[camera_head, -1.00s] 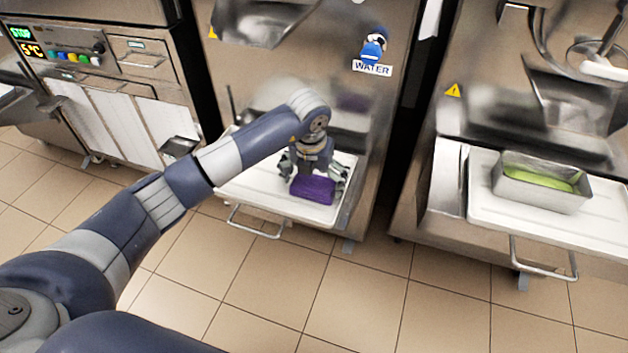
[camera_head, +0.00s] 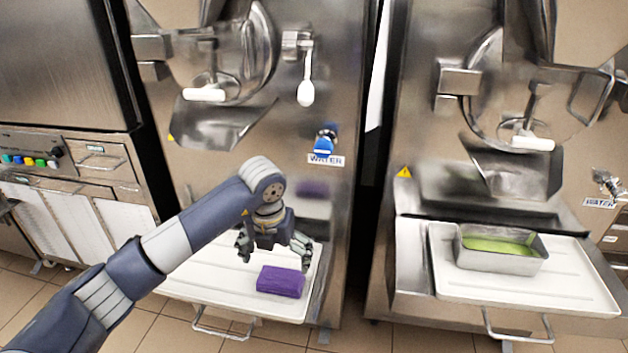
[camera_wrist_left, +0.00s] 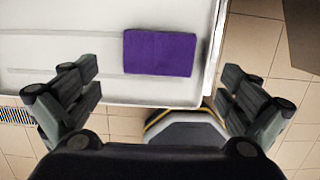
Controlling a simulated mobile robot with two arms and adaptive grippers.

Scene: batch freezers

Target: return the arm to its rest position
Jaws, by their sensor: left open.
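My left gripper (camera_head: 272,247) is open and empty above the white tray of the middle machine. It also shows in the left wrist view (camera_wrist_left: 160,100), with its fingers spread wide. A purple block (camera_head: 281,281) lies on that white tray (camera_head: 206,277), a little below and to the right of the gripper and apart from it. In the left wrist view the purple block (camera_wrist_left: 159,53) lies near the tray's edge, beyond the fingertips. My right gripper is in neither view.
The middle freezer's steel front, with a blue WATER knob (camera_head: 324,143), stands close behind my arm. On the right, a metal pan with green contents (camera_head: 500,250) stands on another white tray (camera_head: 570,285). Tray handles (camera_head: 222,334) stick out over the tiled floor.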

